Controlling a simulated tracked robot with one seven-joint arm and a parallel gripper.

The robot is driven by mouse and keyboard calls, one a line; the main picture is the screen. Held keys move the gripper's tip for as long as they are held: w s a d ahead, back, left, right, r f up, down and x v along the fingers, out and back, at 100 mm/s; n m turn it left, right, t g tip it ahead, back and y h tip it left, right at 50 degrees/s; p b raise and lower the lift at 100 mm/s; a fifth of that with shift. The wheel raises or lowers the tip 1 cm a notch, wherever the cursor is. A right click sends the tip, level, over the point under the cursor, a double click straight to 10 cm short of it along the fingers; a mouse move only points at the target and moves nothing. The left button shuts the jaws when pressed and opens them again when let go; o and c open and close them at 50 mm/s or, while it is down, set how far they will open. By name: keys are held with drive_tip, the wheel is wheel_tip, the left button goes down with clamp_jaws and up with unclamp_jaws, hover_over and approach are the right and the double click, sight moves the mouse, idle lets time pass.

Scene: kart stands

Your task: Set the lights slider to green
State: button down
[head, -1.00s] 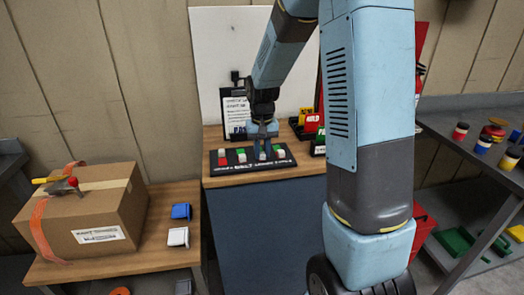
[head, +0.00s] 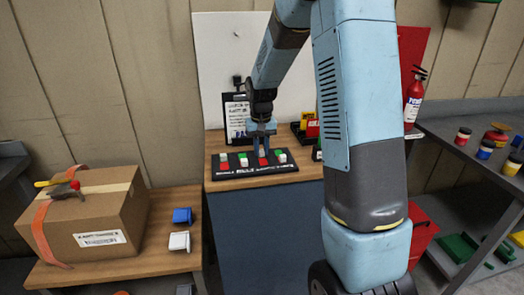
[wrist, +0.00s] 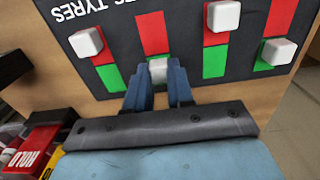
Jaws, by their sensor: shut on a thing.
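The dark slider panel (head: 290,171) lies on the wooden counter, with several white knobs on red-and-green tracks. In the wrist view the panel appears upside down, with the TYRES label at upper left. My gripper (wrist: 158,88) is shut on the white lights knob (wrist: 158,70), in the track beside the tyres one. The lights track's red part (wrist: 153,33) is bare on the label side. The knob sits at the opposite, green end; the fingers partly hide that end. In the head view my gripper (head: 262,147) reaches down to the panel's back part.
The neighbouring tyres knob (wrist: 86,42) and belt knob (wrist: 222,15) stand close on either side. A clipboard (head: 236,118) stands behind the panel.

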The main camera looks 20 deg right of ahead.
sight(261, 150)
drive_tip(key=shift+w, duration=0.1)
drive_tip(key=c, duration=1)
unclamp_jaws()
drive_tip(key=shift+o, duration=0.2)
wheel_tip(261, 150, up, 14)
drive_tip(key=shift+f, duration=0.15)
drive_tip(key=s+r+t, duration=0.1)
drive_tip(key=s+r, duration=0.3)
drive_tip(key=s, duration=0.4)
drive_tip(key=s+r+t, duration=0.2)
drive_tip(key=s+r, duration=0.2)
drive_tip(key=s, duration=0.3)
drive_tip(key=s+f+n+t, duration=0.1)
drive_tip(key=s+t, duration=0.1)
drive_tip(key=s, duration=1.3)
drive_tip(key=shift+s+t, duration=0.3)
drive_tip(key=shift+s, duration=0.1)
